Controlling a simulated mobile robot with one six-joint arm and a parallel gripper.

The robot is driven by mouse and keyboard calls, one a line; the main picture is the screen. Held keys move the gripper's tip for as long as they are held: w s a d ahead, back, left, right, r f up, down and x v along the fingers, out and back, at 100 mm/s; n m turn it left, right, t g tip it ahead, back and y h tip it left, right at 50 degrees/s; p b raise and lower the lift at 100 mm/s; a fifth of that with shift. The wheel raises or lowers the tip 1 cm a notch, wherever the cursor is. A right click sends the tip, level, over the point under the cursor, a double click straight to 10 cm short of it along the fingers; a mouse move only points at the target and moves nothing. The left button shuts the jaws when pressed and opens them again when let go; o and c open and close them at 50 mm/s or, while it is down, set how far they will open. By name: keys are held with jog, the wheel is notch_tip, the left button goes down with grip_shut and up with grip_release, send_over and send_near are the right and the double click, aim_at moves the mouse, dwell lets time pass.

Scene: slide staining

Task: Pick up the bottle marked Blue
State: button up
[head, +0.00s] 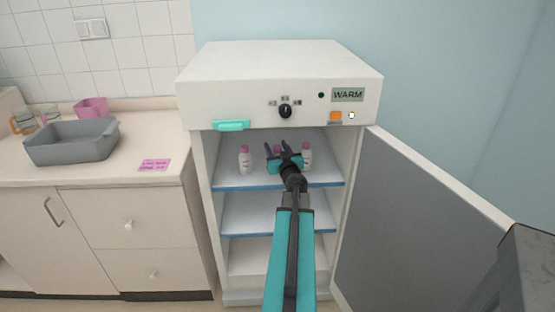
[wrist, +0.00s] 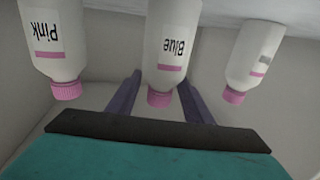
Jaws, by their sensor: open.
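The bottle marked Blue (wrist: 170,45) is white with a pink cap and appears upside down in the wrist view. It is the middle one of three similar bottles. In the head view, the middle bottle (head: 278,149) on the cabinet's top shelf is mostly hidden by my gripper (head: 277,147). My gripper is open and empty. In the wrist view its two dark fingers (wrist: 160,97) show on either side of the Blue bottle's cap, with gaps at both sides. I cannot tell how deep the bottle is between them.
A bottle marked Pink (wrist: 55,40) and a third bottle (wrist: 254,52), its label unreadable, flank the Blue one. The cabinet (head: 280,58) has side walls and an open door (head: 415,220) on the right. A grey tub (head: 72,142) stands on the left counter.

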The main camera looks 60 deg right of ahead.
jog(key=shift+p+x, duration=0.3)
jog(key=shift+x, duration=0.75)
grip_shut()
